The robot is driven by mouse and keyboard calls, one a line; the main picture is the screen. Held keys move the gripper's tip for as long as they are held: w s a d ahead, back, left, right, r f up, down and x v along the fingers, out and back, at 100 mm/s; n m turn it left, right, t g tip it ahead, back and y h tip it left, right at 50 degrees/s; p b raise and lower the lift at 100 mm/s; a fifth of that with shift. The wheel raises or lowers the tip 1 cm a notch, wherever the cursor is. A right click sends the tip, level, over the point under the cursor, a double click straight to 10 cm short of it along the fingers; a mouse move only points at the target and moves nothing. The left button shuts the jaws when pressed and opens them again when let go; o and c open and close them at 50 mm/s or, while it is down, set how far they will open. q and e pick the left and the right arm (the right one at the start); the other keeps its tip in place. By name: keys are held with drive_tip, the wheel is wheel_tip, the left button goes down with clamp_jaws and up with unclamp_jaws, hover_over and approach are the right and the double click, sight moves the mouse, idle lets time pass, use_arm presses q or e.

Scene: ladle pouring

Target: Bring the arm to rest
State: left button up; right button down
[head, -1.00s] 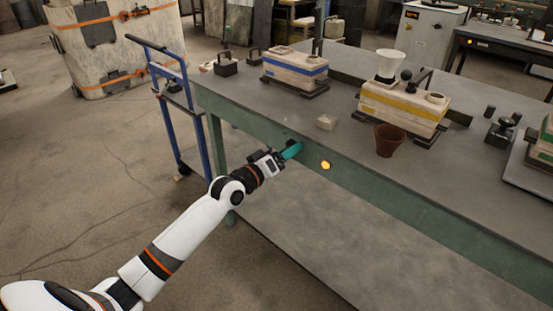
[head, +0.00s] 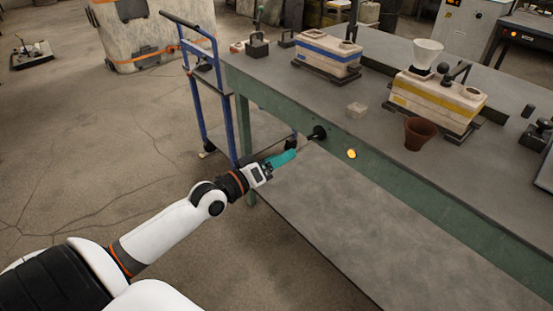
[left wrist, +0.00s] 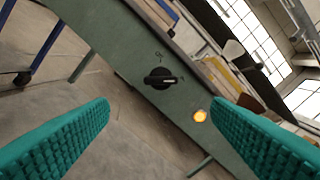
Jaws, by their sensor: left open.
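My left gripper (head: 283,159) is in front of the green bench side, a little below and left of a black knob (head: 317,133). In the left wrist view its two teal fingers (left wrist: 160,140) stand wide apart with nothing between them. The black knob (left wrist: 160,78) shows beyond the fingers, apart from them. A lit amber lamp (head: 351,154) is to the right of the knob. My right gripper is in neither view.
A blue trolley (head: 220,110) stands at the bench's left end. Open floor (head: 90,150) lies left.

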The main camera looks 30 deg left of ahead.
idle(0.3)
